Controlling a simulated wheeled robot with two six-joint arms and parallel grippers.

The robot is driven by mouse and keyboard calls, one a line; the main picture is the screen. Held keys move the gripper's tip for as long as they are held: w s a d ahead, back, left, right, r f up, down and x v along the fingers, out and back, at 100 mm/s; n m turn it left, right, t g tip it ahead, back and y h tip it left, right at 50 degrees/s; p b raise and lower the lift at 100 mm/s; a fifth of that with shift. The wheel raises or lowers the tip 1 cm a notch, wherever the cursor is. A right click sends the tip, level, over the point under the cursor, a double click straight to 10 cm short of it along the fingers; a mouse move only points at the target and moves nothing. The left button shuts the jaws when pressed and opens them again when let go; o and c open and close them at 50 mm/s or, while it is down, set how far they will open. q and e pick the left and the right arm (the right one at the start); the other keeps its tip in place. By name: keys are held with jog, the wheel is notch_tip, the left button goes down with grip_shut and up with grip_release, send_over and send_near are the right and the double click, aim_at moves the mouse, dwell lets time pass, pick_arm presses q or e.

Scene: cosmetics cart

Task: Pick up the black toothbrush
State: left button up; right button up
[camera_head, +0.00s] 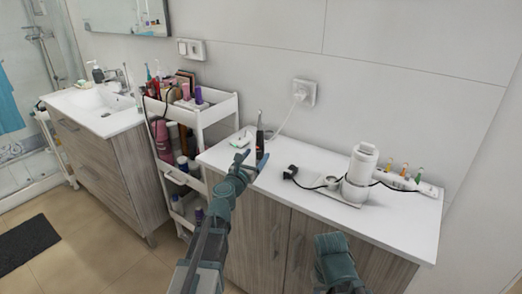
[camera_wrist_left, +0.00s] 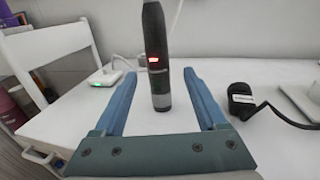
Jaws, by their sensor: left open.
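The black toothbrush (camera_head: 260,131) stands upright near the left end of the white cabinet top. In the left wrist view the toothbrush (camera_wrist_left: 154,50) shows a dark handle with a lit red-orange display and a grey lower end; its top is cut off. My left gripper (camera_head: 251,158) is open just in front of it. In the left wrist view the blue fingers of the gripper (camera_wrist_left: 160,98) lie on either side of the handle's lower part, with gaps visible on both sides. My right arm's end (camera_head: 335,262) is low in front of the cabinet; its fingers are hidden.
A small white device (camera_head: 241,140) lies left of the toothbrush. A black plug (camera_head: 290,172), a white appliance (camera_head: 360,170) and a power strip (camera_head: 405,180) are to its right. A cable runs from the wall socket (camera_head: 304,92). A white cart (camera_head: 215,112) stands left.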

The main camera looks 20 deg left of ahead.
aim_at(258, 153)
pick_arm(q)
jog(key=w, duration=0.4)
jog(key=shift+w+d+f, duration=0.15)
jog(key=shift+w+d, duration=0.05)
jog(key=shift+w, duration=0.1)
jog(key=shift+s, duration=0.1)
grip_shut()
